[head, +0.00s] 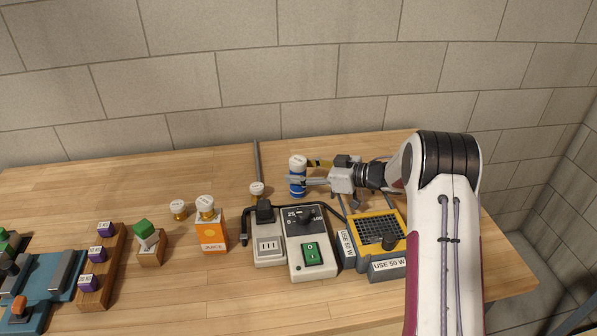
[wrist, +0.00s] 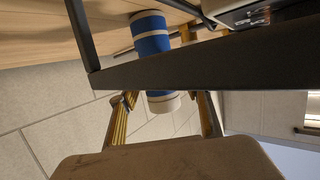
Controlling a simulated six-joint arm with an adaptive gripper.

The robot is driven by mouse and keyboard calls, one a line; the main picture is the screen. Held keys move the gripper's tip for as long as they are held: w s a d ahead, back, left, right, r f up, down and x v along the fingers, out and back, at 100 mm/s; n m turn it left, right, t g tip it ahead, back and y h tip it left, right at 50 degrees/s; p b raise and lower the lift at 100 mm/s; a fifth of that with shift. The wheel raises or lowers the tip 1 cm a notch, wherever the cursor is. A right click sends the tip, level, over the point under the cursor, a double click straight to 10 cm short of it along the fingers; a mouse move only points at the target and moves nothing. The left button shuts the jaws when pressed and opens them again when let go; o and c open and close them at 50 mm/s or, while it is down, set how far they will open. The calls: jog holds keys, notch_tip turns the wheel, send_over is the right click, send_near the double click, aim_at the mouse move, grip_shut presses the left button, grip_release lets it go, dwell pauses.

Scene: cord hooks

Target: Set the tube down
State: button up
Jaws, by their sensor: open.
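The tube (head: 298,187) is blue with a pale band and a white cap. It is upright at the back middle of the table, and its base appears to be on the wood. My gripper (head: 304,173) reaches in from the right at the tube's upper part, with one finger in front of it and the other behind. In the wrist view the tube (wrist: 152,40) shows between the two yellow-padded fingers of my gripper (wrist: 165,112), which are apart. A dark bar hides the tube's middle there.
A grey rod (head: 257,165) and a white-capped item (head: 257,189) stand left of the tube. In front are a grey switch box (head: 310,262), a socket box (head: 268,250) and a yellow-topped box (head: 378,228). The back left table is clear.

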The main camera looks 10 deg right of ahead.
jog(key=s+d+r, duration=0.2)
jog(key=d+r, duration=0.1)
jog(key=r, duration=0.5)
jog(key=shift+s, duration=0.15)
jog(key=shift+r, duration=0.1)
dwell(0.6)
